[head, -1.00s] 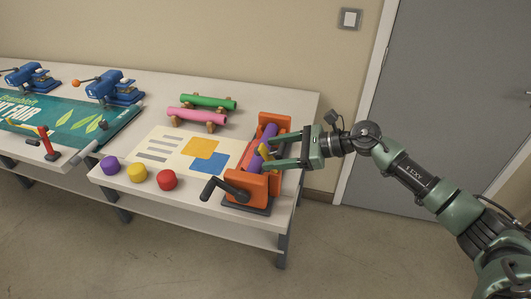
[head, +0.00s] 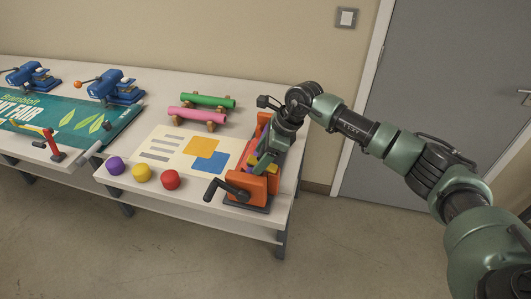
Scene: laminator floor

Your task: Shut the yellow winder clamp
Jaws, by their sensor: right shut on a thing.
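The orange winder (head: 245,188) with a black crank (head: 222,191) stands at the right front end of the table. Its yellow clamp (head: 266,158) shows as a small yellow piece between the orange end blocks, partly hidden by my gripper. The purple roll in the winder is mostly covered. My right gripper (head: 261,164) reaches down over the winder from above, its fingers at the yellow clamp and shut on it. The exact contact is small and partly hidden. My left gripper is not in view.
A printed sheet (head: 176,150) lies left of the winder. Purple (head: 115,166), yellow (head: 141,173) and red (head: 171,180) knobs line the front edge. Green (head: 208,101) and pink (head: 196,114) rolls lie behind. Blue devices (head: 115,88) and a red lever device (head: 51,146) stand farther left.

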